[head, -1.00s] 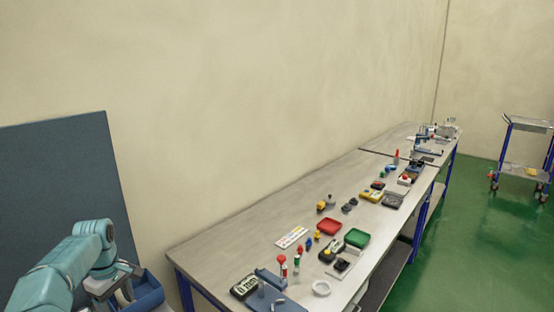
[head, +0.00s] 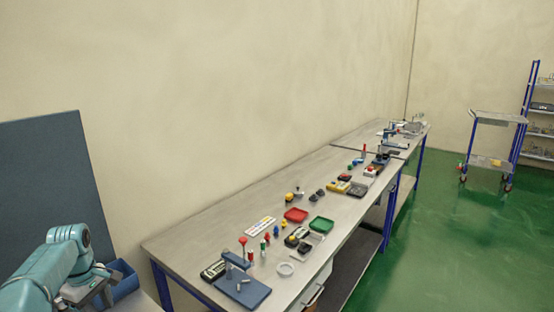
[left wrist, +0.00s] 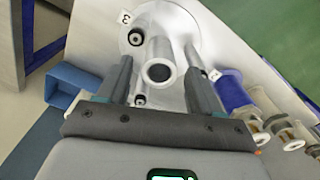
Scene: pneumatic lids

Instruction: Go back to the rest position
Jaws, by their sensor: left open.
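My left arm shows at the lower left of the head view, with its gripper (head: 92,287) beside a blue bin (head: 124,281). In the left wrist view the two dark fingers of the left gripper (left wrist: 160,82) stand apart. A grey metal cylinder (left wrist: 160,50) with a dark round end shows between them, beyond or near the fingertips; I cannot tell whether it touches them. It belongs to or stands by a round metal plate (left wrist: 190,30) with a label "3". My right gripper is not in view.
A long workbench (head: 215,227) runs away to the right, with a red tray (head: 296,215), a green tray (head: 321,225) and several small tools. A dark panel (head: 50,180) stands at the left. A cart (head: 498,118) stands on the open green floor. Blue-and-metal cylinders (left wrist: 235,92) show beside the gripper.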

